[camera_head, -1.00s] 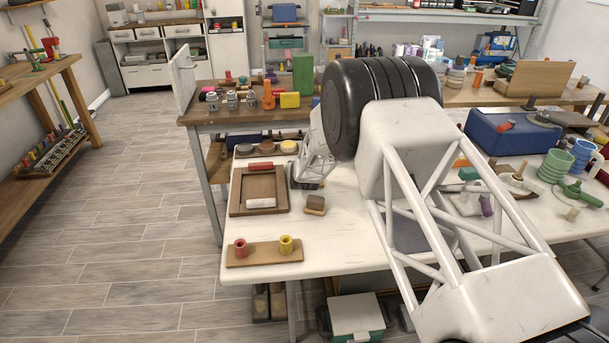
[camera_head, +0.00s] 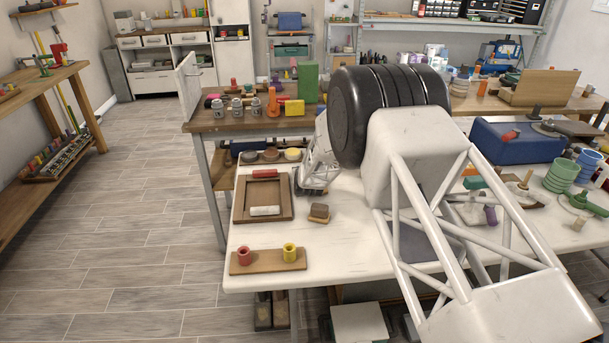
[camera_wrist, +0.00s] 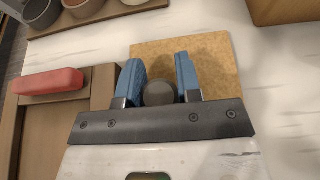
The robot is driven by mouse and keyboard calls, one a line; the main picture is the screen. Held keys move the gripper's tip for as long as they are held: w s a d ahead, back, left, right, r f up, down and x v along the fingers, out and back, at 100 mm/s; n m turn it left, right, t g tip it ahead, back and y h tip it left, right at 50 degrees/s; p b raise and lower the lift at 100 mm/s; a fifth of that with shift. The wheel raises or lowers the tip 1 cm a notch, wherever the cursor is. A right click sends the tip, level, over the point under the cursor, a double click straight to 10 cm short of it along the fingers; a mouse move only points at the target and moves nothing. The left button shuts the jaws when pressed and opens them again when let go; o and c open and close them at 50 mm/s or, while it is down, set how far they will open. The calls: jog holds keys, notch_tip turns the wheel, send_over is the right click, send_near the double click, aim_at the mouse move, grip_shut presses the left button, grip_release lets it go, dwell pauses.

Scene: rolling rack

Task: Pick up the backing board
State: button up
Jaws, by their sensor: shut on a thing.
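The tan backing board (camera_wrist: 215,58) lies flat in the wrist view, ahead of my gripper, with a round grey knob (camera_wrist: 159,93) near its front edge. My gripper (camera_wrist: 160,88) has its two blue fingers on either side of the knob and is shut on it. Whether the board touches the table or is just above it, I cannot tell. In the head view my gripper (camera_head: 312,190) is low over the white table (camera_head: 345,240), just right of the brown tray (camera_head: 240,206).
A red bar (camera_head: 265,174) and a white bar (camera_head: 265,211) lie on the tray. A wooden strip with red and yellow cups (camera_head: 268,260) lies near the front edge. The table between is clear.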

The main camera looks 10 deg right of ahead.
notch_tip(320, 180, up, 9)
dwell(0.5)
